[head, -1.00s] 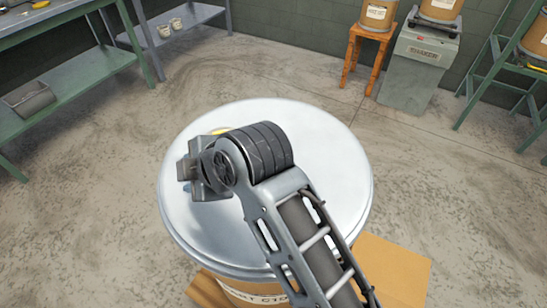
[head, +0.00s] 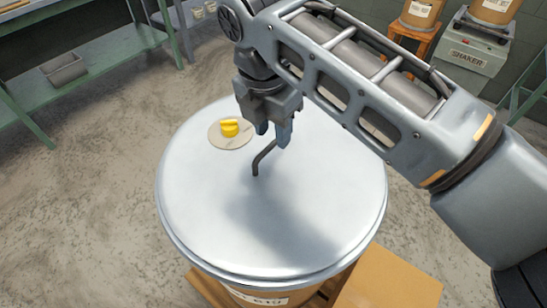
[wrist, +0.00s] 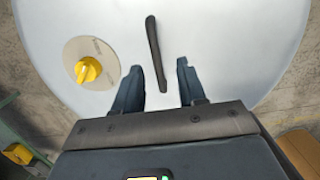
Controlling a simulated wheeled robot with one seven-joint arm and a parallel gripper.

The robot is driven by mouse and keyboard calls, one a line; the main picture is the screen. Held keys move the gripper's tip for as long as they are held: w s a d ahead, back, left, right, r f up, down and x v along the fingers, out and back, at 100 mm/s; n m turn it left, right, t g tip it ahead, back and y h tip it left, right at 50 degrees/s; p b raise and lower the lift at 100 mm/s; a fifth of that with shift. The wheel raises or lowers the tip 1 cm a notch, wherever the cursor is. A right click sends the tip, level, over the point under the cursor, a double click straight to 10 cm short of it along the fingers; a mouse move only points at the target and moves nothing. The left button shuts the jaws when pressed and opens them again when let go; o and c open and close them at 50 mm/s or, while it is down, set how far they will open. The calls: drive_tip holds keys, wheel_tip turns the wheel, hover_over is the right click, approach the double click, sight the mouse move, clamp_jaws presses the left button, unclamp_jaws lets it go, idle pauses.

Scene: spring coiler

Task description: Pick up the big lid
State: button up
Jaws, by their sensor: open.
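The big lid (head: 310,205) is a round silver metal disc lying flat on a brown drum (head: 265,297). A dark bent handle (head: 260,160) stands up from the lid near its middle. A yellow knob (head: 229,128) on a round pale plate sits left of the handle. My gripper (head: 273,138) points down over the lid, just above and beside the handle in the head view. In the wrist view my gripper (wrist: 163,80) is open and empty, and the handle (wrist: 154,52) lies between and beyond the fingertips. The yellow knob (wrist: 89,69) is left of the fingers.
A cardboard-coloured box (head: 395,278) lies beside the drum at the lower right. A green bench with a grey bin (head: 64,70) stands at the left. A grey shaker cabinet (head: 468,52) and an orange stool (head: 412,38) stand at the back right.

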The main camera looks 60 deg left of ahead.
sight(271, 144)
drive_tip(key=shift+w+a+f, duration=0.1)
drive_tip(key=shift+f, duration=1.25)
drive_tip(key=shift+a+f, duration=0.1)
drive_tip(key=shift+f, duration=1.25)
clamp_jaws()
drive_tip(key=shift+r, duration=0.1)
